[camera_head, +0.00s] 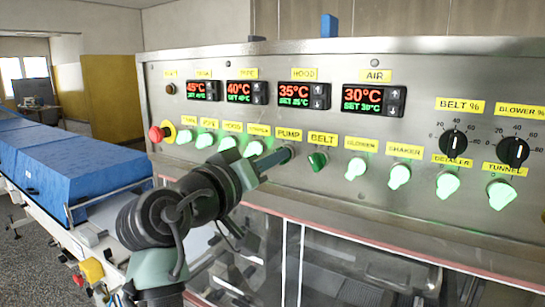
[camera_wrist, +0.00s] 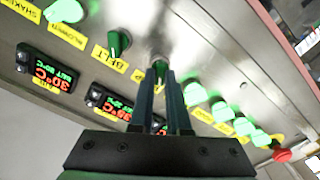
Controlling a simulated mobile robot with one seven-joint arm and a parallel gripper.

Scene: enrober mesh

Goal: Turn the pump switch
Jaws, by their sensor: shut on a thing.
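The pump switch (camera_wrist: 158,61) is a small knob on the steel control panel (camera_head: 225,125), just below the yellow PUMP label (camera_head: 289,134). My gripper (camera_head: 286,156) reaches the panel there from the lower left. In the wrist view the two long fingers of my gripper (camera_wrist: 160,70) are closed around the sides of the knob. The fingers hide most of the knob, so its turn angle and whether it is lit are hard to tell.
The dark green belt switch (camera_head: 318,161) sits close on the right, unlit. Lit green switches, such as the blower switch (camera_head: 356,168), line both sides. A red stop button (camera_head: 156,134) is at the far left. Red displays (camera_head: 298,95) are above; clear guards (camera_head: 350,255) are below.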

